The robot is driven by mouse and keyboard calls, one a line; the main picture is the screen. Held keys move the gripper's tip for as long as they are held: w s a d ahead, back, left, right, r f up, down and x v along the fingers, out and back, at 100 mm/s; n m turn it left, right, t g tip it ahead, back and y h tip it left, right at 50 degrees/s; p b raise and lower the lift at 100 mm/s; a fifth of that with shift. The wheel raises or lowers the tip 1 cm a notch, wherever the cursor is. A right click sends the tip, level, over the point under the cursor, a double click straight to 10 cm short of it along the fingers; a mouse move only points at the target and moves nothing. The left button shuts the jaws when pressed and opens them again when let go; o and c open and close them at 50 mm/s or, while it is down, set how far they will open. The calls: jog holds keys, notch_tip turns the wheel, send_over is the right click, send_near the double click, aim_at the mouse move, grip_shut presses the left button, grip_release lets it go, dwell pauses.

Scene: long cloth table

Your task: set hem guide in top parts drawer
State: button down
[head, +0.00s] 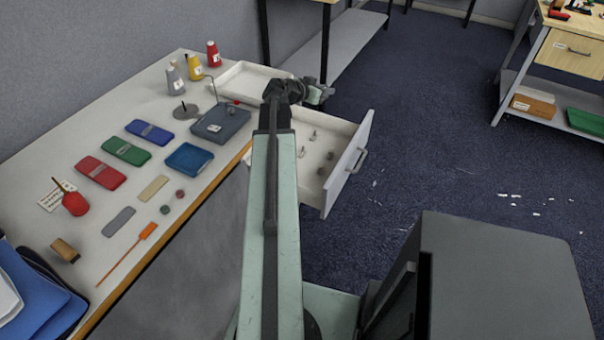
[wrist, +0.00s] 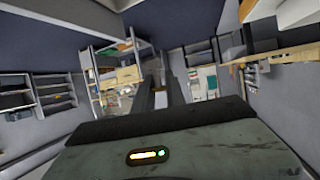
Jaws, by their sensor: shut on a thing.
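A white drawer (head: 345,175) stands pulled out at the right side of the table in the head view. Several small metal parts (head: 314,137) lie on its floor, and much bare floor shows. My gripper (head: 322,94) is above the drawer's far end, reaching out to the right of my arm. In the wrist view its dark fingers (wrist: 160,98) point away from the camera. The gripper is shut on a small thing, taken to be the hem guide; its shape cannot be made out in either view.
The table (head: 98,248) holds coloured cases (head: 101,172), a blue tray (head: 189,158), a dark box (head: 220,122), thread cones (head: 194,67) and a white tray (head: 243,75). My arm hides part of the drawer. Open blue carpet (head: 440,140) lies to the right.

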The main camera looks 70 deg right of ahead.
jog(key=m+g+b, duration=0.1)
jog(key=b, duration=1)
send_over(340, 144)
notch_tip(340, 144, down, 15)
jog(key=shift+y, duration=0.3)
notch_tip(340, 144, down, 10)
jog(key=b, duration=1)
jog(key=shift+r, duration=0.3)
jog(key=shift+f, duration=0.15)
jog(key=c, duration=1.4)
grip_release()
jog(key=shift+o, duration=0.2)
